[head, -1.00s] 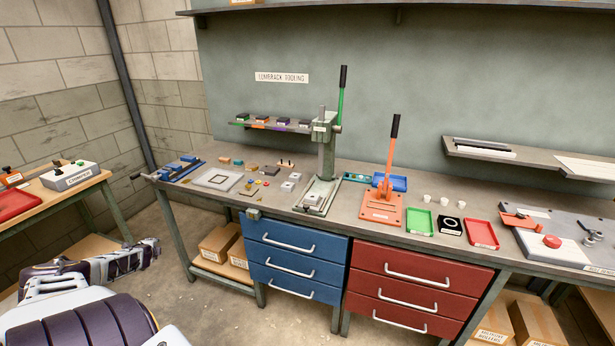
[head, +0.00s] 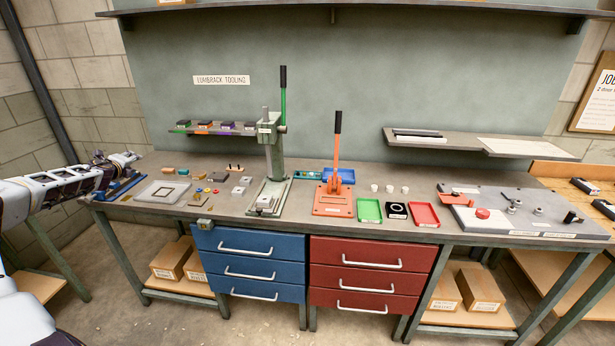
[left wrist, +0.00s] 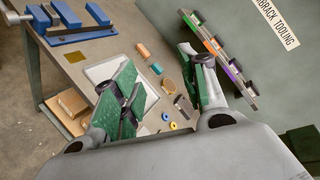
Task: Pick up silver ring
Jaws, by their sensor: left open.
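A pale ring shape (head: 396,209) shows on a small black square pad on the bench, between a green tray and a red tray in the head view. I cannot tell whether it is a loose silver ring or a marking. Small coloured rings lie left of the press; the left wrist view shows a yellow ring (left wrist: 173,125) and a blue ring (left wrist: 181,111), none clearly silver. My left gripper (head: 130,158) is at the bench's left end, far from the black pad. In the left wrist view its green-padded fingers (left wrist: 158,70) are apart and empty. My right gripper is out of view.
A green-handled press (head: 270,165) and an orange-handled press (head: 335,190) stand tall on the bench. A blue vise (head: 122,185) is just by my left gripper. The green tray (head: 369,211) and red tray (head: 425,215) flank the pad. Shelves (head: 440,142) overhang the back.

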